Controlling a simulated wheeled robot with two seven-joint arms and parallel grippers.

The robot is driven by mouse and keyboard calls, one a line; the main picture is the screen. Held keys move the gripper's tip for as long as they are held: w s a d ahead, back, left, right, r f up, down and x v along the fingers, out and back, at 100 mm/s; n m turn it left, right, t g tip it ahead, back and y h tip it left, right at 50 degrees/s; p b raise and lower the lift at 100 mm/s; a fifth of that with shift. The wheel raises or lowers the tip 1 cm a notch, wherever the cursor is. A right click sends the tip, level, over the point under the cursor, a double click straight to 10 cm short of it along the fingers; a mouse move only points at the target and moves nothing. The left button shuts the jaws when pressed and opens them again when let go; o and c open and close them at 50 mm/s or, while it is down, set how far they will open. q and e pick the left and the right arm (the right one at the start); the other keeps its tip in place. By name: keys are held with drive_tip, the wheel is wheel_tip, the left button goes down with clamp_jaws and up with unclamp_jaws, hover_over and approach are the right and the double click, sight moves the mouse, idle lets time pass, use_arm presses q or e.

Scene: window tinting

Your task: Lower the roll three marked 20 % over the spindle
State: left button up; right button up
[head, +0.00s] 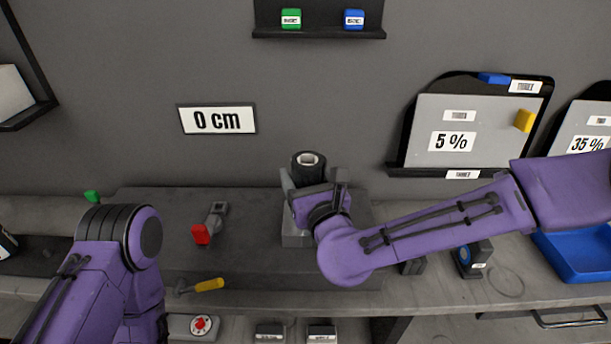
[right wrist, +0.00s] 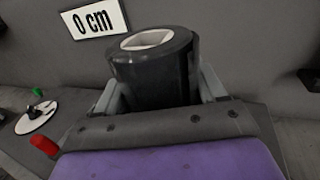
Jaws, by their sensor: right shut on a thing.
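A black film roll (head: 309,163) with a pale hollow core stands upright above the bench in the head view. My right gripper (head: 316,190) is shut on it. In the right wrist view the roll (right wrist: 152,68) sits between the two grey fingers of my right gripper (right wrist: 160,98). No 20 % mark can be read on the roll from here. A grey block (head: 293,238) shows below the gripper; the spindle itself cannot be made out, hidden by the gripper and roll. My left arm (head: 115,245) is at the lower left, with its fingertips out of view.
A "0 cm" sign (head: 217,120) hangs on the wall behind. A red-ended tool (head: 203,232) and a yellow-handled tool (head: 207,285) lie left of the right gripper. A 5 % panel (head: 475,135) is on the wall and a blue tray (head: 575,255) at the right.

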drive_tip(key=o, duration=1.4)
drive_tip(key=shift+c, duration=0.2)
drive_tip(key=b+v, duration=0.6)
drive_tip(key=v, duration=0.4)
drive_tip(key=shift+s, duration=0.25)
drive_tip(key=shift+d, duration=0.1)
